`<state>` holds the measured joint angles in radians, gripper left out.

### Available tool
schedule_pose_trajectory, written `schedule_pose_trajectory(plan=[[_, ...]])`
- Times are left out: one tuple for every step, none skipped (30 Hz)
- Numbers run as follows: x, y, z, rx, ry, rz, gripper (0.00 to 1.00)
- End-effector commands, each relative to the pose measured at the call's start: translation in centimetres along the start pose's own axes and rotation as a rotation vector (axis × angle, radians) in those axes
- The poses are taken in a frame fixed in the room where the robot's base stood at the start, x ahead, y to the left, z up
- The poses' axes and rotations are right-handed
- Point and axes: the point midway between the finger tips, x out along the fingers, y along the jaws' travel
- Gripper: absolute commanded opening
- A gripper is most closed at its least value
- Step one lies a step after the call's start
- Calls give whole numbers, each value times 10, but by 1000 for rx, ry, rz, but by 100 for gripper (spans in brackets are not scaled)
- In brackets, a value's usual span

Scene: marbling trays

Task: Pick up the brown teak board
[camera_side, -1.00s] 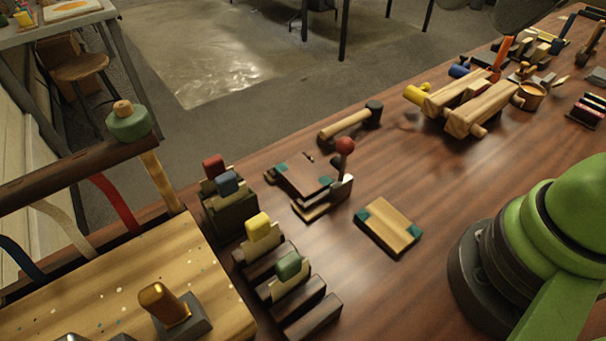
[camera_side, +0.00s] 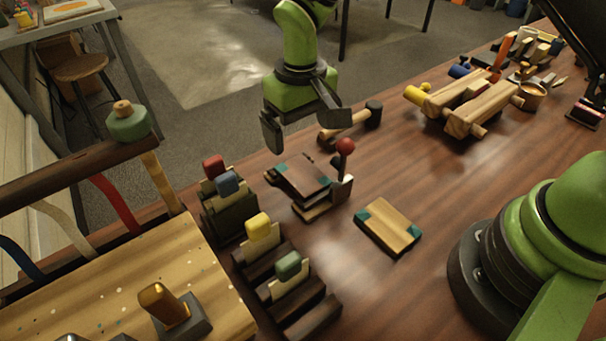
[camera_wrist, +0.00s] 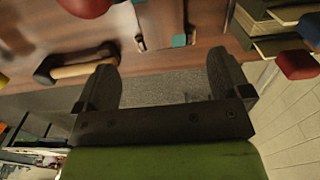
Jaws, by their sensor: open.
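The brown teak board (camera_side: 303,177) is a dark reddish-brown slab with teal corners. It lies near the table's far edge in the side view, close to a red-knobbed lever (camera_side: 345,148). Part of it shows at the top of the wrist view (camera_wrist: 165,22), with a teal corner. My gripper (camera_side: 303,124) is open and empty, above and beyond the board toward the table's far edge. In the wrist view its fingers (camera_wrist: 165,78) are spread, with the floor and table edge between them.
A pale board with teal corners (camera_side: 388,227) lies nearer the front. A mallet (camera_side: 350,122) lies right of my gripper. Slotted dark blocks with coloured pieces (camera_side: 228,205) stand at the left. A wooden clamp-like rig (camera_side: 465,103) stands farther right. Table between the pale board and the rig is clear.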

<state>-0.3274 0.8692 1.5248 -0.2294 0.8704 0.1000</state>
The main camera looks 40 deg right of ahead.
Motion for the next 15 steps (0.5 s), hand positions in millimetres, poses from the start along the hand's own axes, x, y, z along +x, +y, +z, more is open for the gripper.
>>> schedule_pose_trajectory(plan=[[9,0,1,-1,-6,2,96],[14,0,1,-1,-5,2,96],[20,0,1,-1,-5,2,96],[24,0,1,0,-5,1,96],[28,0,1,0,-5,1,96],[32,0,1,1,-4,1,96],[35,0,1,1,-3,0,96],[37,0,1,1,-2,0,96],[39,0,1,0,-2,0,96],[42,0,1,0,-2,0,96],[44,0,1,0,-3,1,96],[50,-1,1,0,-3,1,96],[54,-1,2,-1,-4,1,96],[59,-1,2,0,-4,1,96],[66,-2,2,1,-4,1,96]])
